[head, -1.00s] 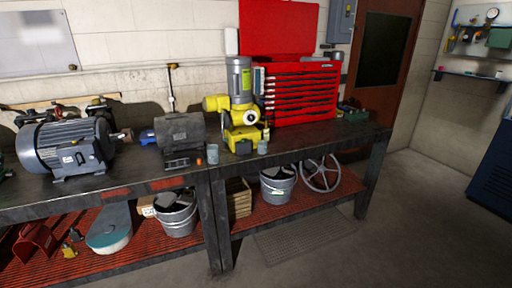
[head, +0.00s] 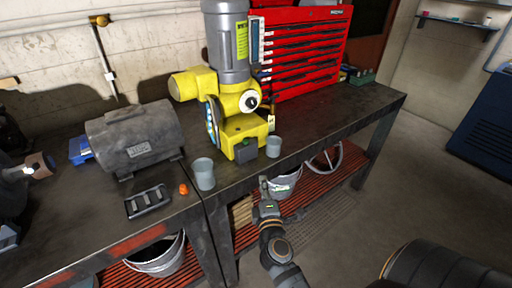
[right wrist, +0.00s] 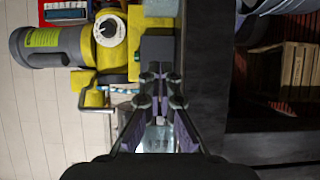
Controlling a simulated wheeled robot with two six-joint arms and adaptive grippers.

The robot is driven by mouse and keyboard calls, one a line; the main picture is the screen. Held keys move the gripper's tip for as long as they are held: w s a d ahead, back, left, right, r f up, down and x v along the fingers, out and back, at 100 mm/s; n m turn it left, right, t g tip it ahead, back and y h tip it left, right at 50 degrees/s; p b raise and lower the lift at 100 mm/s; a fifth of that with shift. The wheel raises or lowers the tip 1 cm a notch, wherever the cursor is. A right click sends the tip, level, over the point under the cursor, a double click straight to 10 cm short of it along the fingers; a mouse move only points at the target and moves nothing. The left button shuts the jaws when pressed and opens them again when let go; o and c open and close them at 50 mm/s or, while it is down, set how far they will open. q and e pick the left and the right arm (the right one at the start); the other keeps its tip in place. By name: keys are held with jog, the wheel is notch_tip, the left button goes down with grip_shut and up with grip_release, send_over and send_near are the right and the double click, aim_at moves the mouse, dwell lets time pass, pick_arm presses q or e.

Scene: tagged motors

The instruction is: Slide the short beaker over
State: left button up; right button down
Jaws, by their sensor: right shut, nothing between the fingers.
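Two grey beakers stand upright on the workbench in the head view. The shorter-looking one (head: 273,147) is at the right front of the yellow pump (head: 243,135). The taller-looking one (head: 204,173) stands to the pump's left, near the front edge. My right gripper (head: 263,183) is shut and empty, in front of the bench edge, below and apart from the shorter beaker. In the right wrist view its closed fingers (right wrist: 160,76) lie before the pump's dark box. A pale beaker (right wrist: 157,138) shows partly behind the fingers; which one is unclear.
A grey motor (head: 138,138), a black tray (head: 148,201) and a small orange piece (head: 183,189) are left of the beakers. A red tool chest (head: 305,55) stands behind. The bench top (head: 335,115) to the right is clear. Buckets sit on the lower shelf.

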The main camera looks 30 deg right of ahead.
aim_at(267, 164)
jog(key=p+x, duration=0.1)
jog(key=x, duration=0.2)
jog(key=p+x, duration=0.1)
jog(key=x, duration=0.2)
jog(key=p+x, duration=0.1)
jog(key=x, duration=0.2)
jog(key=shift+w+d+r, duration=0.15)
jog(key=shift+d+r, duration=0.1)
jog(key=shift+r, duration=0.1)
jog(key=d, duration=0.1)
jog(key=w+d+p, duration=0.1)
jog(key=d, duration=0.1)
jog(key=shift+w+d, duration=0.1)
jog(key=shift+d+f, duration=0.15)
jog(key=shift+d, duration=0.1)
pick_arm(q)
jog(key=r, duration=0.1)
jog(key=s+r, duration=0.1)
jog(key=r, duration=0.1)
jog(key=s+r, duration=0.1)
jog(key=shift+r, duration=0.15)
pick_arm(e)
jog(key=shift+w, duration=0.1)
